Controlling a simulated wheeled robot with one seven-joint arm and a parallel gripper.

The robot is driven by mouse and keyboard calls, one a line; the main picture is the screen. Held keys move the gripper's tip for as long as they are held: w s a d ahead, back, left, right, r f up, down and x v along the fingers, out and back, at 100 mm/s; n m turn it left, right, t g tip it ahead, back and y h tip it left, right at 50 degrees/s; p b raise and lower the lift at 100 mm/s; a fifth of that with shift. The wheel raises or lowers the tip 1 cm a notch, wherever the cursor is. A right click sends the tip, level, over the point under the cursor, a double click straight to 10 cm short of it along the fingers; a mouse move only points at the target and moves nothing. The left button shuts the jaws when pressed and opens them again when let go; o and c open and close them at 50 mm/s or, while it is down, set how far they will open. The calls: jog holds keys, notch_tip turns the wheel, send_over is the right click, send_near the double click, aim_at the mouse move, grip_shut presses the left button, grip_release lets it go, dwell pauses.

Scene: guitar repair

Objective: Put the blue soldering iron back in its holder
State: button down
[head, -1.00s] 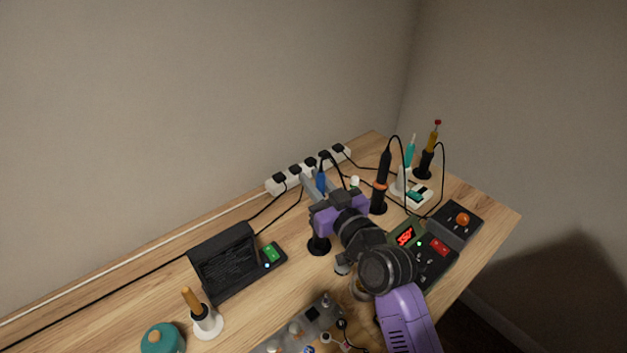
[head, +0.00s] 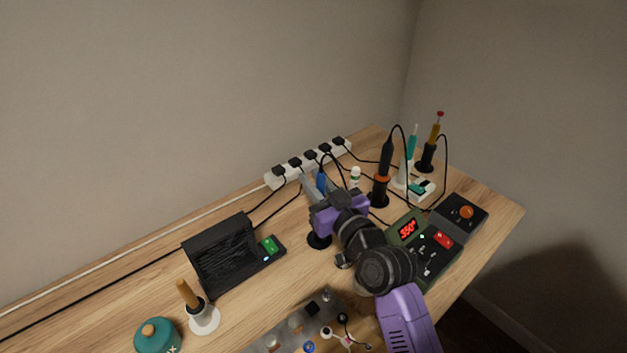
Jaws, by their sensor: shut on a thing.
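The blue soldering iron (head: 321,181) shows only as a short blue handle top above my gripper (head: 316,188). My gripper is shut on it, and its fingers are mostly hidden behind the purple wrist. The iron looks about upright, with its cord rising from the top. A black holder (head: 319,241) stands on the bench just below my gripper, and only its lower part shows. The iron's tip is hidden, so I cannot tell whether it is inside the holder.
A white bottle (head: 355,176), power strip (head: 308,163), black fan box (head: 222,252) and control station (head: 424,250) surround the arm.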

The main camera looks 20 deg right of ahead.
jog(key=shift+f+b, duration=0.75)
jog(key=shift+b, duration=0.1)
jog(key=c, duration=0.6)
grip_release()
jog(key=shift+r, duration=0.1)
notch_tip(320, 180, up, 11)
jog(key=p, duration=0.8)
jog(key=shift+p, duration=0.4)
